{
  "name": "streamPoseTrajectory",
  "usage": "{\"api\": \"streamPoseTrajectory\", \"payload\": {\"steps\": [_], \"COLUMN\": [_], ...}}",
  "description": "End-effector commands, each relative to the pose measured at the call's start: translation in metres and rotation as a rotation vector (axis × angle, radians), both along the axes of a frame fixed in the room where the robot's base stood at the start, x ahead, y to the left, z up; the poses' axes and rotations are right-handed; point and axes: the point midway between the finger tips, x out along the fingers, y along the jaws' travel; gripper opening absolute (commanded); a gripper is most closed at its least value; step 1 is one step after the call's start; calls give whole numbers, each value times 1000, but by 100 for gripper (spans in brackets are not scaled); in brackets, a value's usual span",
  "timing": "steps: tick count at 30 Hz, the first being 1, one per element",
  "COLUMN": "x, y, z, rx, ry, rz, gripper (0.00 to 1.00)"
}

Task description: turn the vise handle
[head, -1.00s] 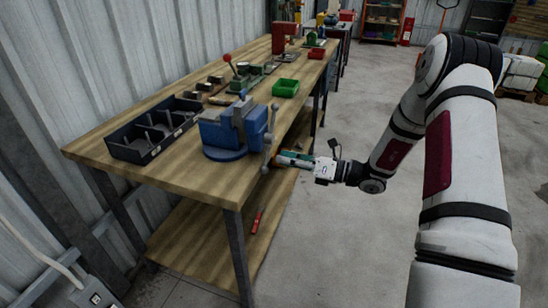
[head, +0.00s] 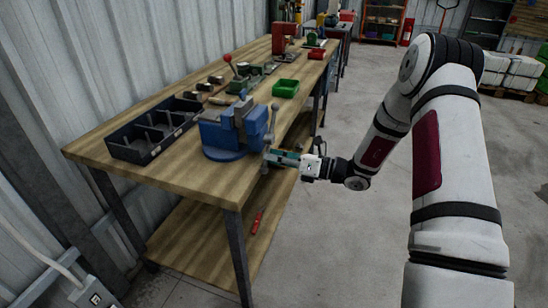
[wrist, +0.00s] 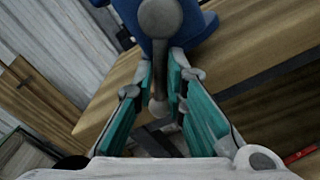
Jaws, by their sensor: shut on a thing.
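The blue vise (head: 232,130) stands near the front edge of the wooden workbench. Its grey handle (head: 270,130) hangs roughly upright on the side facing my arm. My gripper (head: 272,157) is at the lower part of the handle, beside the bench edge. In the wrist view the handle (wrist: 159,75) runs down from its hub between the teal-lined fingers of my gripper (wrist: 160,90), which are shut on it. The blue body of the vise (wrist: 200,22) fills the top of that view. The handle's lowest end is partly hidden by the fingers in the head view.
The workbench (head: 190,178) carries a black divided tray (head: 150,150) left of the vise and a green bin (head: 286,88) behind it. A red-handled tool (head: 257,222) lies on the lower shelf. Open concrete floor lies right of the bench.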

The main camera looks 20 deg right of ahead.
Motion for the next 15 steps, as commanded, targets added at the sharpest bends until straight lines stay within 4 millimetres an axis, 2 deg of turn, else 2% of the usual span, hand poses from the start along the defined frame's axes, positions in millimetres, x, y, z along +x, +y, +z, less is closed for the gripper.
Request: {"api": "streamPoseTrajectory", "payload": {"steps": [8,15], "x": [-2,-7], "y": [0,3], "z": [2,7], "rx": [23,106], "ry": [33,144], "rz": [-1,-2], "gripper": [0,0]}}
